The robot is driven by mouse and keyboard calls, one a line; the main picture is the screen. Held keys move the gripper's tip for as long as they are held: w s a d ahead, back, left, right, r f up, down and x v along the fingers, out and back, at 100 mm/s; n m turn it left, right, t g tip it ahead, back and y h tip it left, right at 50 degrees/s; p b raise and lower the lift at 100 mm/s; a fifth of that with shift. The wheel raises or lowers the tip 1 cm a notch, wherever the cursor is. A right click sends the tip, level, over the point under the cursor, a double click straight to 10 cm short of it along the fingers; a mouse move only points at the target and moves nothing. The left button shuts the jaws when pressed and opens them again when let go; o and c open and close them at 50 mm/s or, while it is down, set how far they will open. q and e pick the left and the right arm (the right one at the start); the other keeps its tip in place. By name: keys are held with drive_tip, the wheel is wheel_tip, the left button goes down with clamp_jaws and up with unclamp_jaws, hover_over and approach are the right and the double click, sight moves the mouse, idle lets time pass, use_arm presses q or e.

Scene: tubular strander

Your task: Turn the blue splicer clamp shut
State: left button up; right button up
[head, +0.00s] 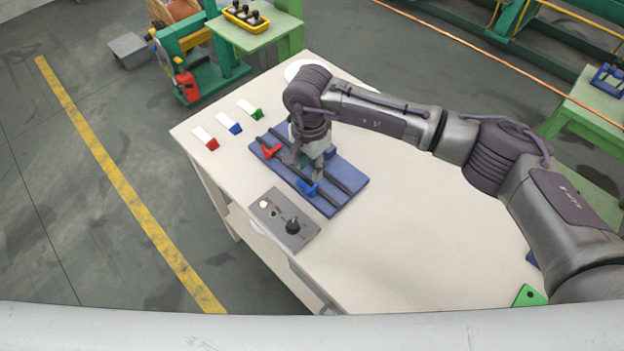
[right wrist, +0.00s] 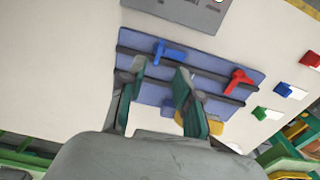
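The blue splicer clamp (head: 309,188) is a small blue lever on a dark rail of the blue splicer plate (head: 352,182). It also shows in the right wrist view (right wrist: 168,53), just beyond and between my fingertips. A red clamp (head: 271,150) sits on the same plate, and it shows in the right wrist view (right wrist: 238,80). My right gripper (head: 303,170) points down over the plate, close to the blue clamp. In the right wrist view its green-padded fingers (right wrist: 160,72) are apart with nothing between them. Whether a finger touches the clamp I cannot tell. My left gripper is out of view.
A grey control box (head: 285,219) with a knob and a lit lamp lies near the plate's front edge. Red, blue and green tagged pieces (head: 229,124) lie at the left on the pale table (head: 400,255). The table's middle right is clear under my arm.

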sight(312, 187)
drive_tip(key=f, duration=0.2)
drive_tip(key=f+p, duration=0.1)
drive_tip(key=f, duration=0.1)
drive_tip(key=shift+w+d, duration=0.15)
drive_tip(key=shift+d, duration=0.1)
wheel_tip(312, 187, down, 4)
drive_tip(key=shift+r+p, duration=0.2)
drive_tip(key=shift+p, duration=0.3)
drive_tip(key=shift+a+f, duration=0.1)
drive_tip(key=shift+f, duration=0.45)
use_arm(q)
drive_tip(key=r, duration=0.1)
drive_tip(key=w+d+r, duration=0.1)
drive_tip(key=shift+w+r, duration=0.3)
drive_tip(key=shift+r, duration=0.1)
use_arm(e)
clamp_jaws()
